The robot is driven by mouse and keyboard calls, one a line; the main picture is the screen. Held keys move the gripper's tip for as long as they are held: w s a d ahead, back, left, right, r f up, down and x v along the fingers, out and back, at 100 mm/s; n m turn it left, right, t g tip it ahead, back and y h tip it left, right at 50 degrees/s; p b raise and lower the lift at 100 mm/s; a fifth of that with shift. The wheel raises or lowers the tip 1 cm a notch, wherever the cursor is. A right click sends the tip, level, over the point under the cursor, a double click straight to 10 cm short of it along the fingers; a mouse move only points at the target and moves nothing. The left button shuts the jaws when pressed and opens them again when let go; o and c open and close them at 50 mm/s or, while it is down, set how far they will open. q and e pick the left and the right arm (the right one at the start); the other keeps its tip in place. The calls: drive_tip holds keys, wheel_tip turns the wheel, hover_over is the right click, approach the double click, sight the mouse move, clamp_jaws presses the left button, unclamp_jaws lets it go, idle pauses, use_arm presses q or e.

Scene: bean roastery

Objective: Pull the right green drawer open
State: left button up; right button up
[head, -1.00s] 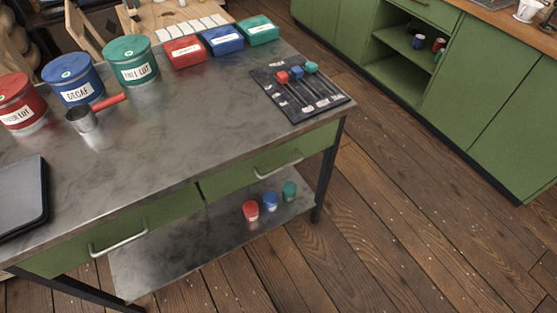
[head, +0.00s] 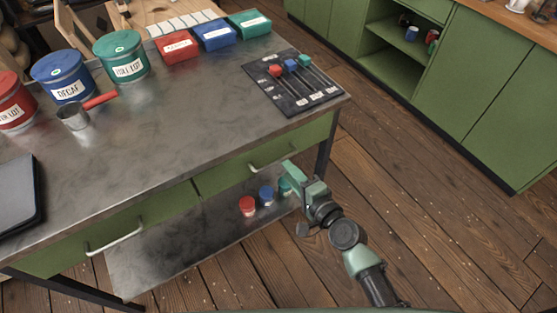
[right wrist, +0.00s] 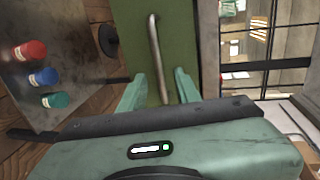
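The right green drawer (head: 225,174) is under the metal tabletop, its front flush and shut. Its pale bar handle (head: 262,166) shows partly in the head view, near my right gripper (head: 302,179). In the right wrist view the handle (right wrist: 156,48) runs up the picture on the green drawer front (right wrist: 182,40). My right gripper (right wrist: 158,90) is open, with the near end of the handle lying between its two green fingers in the picture. I see no grip on it, and cannot tell the exact depth gap. My left gripper is not in view.
Red (head: 247,207), blue (head: 266,194) and green small jars stand on the lower shelf (head: 165,255) beneath the drawer. The left drawer (head: 65,250) is shut. A black slider panel (head: 290,105) lies on the tabletop. Floor right of the table is clear.

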sight(279, 162)
drive_tip(key=x, duration=0.6)
drive_tip(key=shift+w+a+f, duration=0.15)
drive_tip(key=shift+w+a, duration=0.05)
drive_tip(key=shift+w, duration=0.05)
clamp_jaws()
idle(1.2)
